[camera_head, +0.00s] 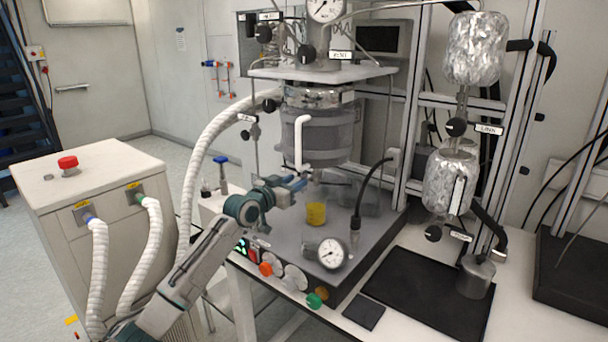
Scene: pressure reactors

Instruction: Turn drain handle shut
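My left gripper (300,185) reaches in from the lower left and is just below the glass reactor vessel (325,130), close to its underside. Its fingers are small here, and I cannot tell whether they are open or touching anything. A white bent handle or pipe (299,143) stands at the front of the vessel, just above the gripper. I cannot tell for sure which part is the drain handle; the outlet area under the vessel is partly hidden by the gripper. A beaker with yellow liquid (316,213) stands below the vessel. My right gripper is not in view.
A round gauge (331,253) and a row of knobs (293,277) sit at the base's front. A black hose (365,195) is right of the gripper. A white ribbed hose (205,155) runs behind my arm. A cabinet with a red button (68,162) stands left. A black mat (425,290) lies right.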

